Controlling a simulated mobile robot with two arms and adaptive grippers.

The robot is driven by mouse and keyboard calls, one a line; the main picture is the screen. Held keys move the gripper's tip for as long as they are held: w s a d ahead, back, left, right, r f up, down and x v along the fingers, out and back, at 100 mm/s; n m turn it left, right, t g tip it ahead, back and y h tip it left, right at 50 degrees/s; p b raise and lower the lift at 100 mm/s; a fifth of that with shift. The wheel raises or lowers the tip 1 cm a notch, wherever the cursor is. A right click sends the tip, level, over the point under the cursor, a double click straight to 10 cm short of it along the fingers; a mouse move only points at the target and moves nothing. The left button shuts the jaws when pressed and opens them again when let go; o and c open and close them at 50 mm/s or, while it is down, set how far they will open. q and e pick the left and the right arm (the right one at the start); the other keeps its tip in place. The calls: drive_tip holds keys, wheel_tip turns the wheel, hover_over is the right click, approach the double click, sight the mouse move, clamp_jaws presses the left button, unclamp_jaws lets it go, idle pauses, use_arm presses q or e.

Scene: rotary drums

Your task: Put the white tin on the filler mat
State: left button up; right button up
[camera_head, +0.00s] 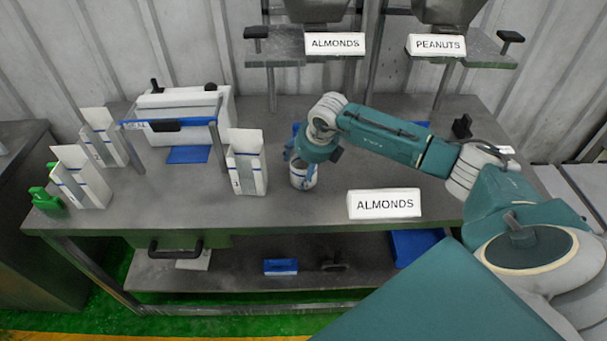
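The white tin (303,180) is on or just above the grey table, right of a white carton with a blue stripe. My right gripper (303,172) points down over the tin from above, with its fingers at the tin's sides. The gripper and wrist hide the tin's upper part, and I cannot tell whether the fingers press on it. A blue mat (297,129) shows partly behind my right wrist, below the ALMONDS hopper. Another blue patch (421,124) shows behind my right forearm, below the PEANUTS hopper. My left gripper is not in view.
The white carton (246,170) stands close left of the tin. An ALMONDS sign (384,204) stands at the table's front. A white machine with a blue bar (178,110) and a blue mat (188,154) are at the left, near two more cartons. Hopper stands (305,48) rise behind.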

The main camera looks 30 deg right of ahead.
drive_tip(key=c, duration=0.8)
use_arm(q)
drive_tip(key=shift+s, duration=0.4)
use_arm(e)
drive_tip(key=c, duration=0.4)
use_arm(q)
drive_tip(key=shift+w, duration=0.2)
use_arm(e)
drive_tip(key=shift+o, duration=0.2)
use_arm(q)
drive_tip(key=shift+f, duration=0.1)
use_arm(e)
drive_tip(key=shift+r, duration=0.2)
